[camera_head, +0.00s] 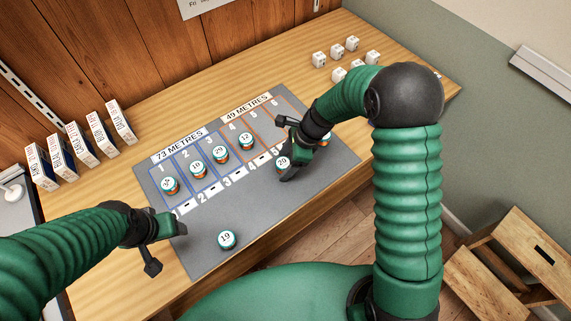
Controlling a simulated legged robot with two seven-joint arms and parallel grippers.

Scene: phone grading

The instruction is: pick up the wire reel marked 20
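The wire reel marked 20 (283,162) stands on the grey mat, near the lower right end of the numbered columns. My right gripper (285,147) is over it with its two black fingers spread wide. The reel shows between them, close to the lower finger, which hides part of it. I cannot tell whether they touch. My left gripper (165,246) is open and empty over the mat's lower left edge, well away from this reel.
The mat (210,258) also holds reel 19 (227,240) at the front and several reels in numbered columns, including reel 12 (246,141). Another reel (325,139) is partly hidden by my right arm. White cubes (351,43) stand at the back right, upright boxes (80,144) at the left.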

